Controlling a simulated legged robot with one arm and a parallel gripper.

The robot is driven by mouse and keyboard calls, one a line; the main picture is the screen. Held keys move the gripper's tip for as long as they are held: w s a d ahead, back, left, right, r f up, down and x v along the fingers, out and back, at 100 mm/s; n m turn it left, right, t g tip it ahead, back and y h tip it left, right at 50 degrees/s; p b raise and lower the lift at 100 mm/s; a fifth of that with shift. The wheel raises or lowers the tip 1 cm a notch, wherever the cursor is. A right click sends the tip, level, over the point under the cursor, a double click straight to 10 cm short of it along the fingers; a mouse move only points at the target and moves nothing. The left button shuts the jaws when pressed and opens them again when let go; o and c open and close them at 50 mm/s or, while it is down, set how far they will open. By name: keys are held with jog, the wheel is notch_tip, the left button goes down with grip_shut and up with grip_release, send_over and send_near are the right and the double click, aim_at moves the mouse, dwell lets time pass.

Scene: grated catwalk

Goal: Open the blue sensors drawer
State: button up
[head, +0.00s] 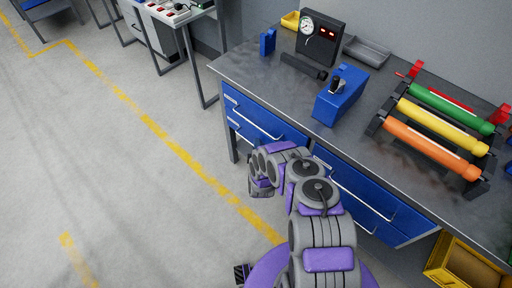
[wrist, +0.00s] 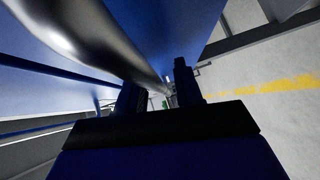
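Blue drawers are set under the grey workbench (head: 290,95). An upper left drawer (head: 250,107) and a lower left drawer (head: 240,127) have bar handles and small white labels too small to read. More blue drawers (head: 350,183) are on the right, partly behind my arm. I cannot tell which is the sensors drawer. All look shut. My gripper (head: 258,188) is low in front of the left drawers, its fingertips hard to make out. In the wrist view my gripper's fingers (wrist: 158,88) are apart, and a shiny bar handle (wrist: 110,45) runs close to them, beside a blue drawer front (wrist: 170,30). Contact is unclear.
On the bench are a blue box (head: 340,97), a dark gauge box (head: 320,38), a grey tray (head: 366,52) and a rack with coloured rollers (head: 435,122). A yellow bin (head: 465,262) stands at lower right. The floor (head: 120,170) on the left is clear.

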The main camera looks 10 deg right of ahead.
jog(key=shift+a, duration=0.35)
jog(key=c, duration=0.5)
grip_shut()
jog(key=shift+d, duration=0.1)
jog(key=shift+s+f, duration=0.1)
jog(key=shift+s, duration=0.05)
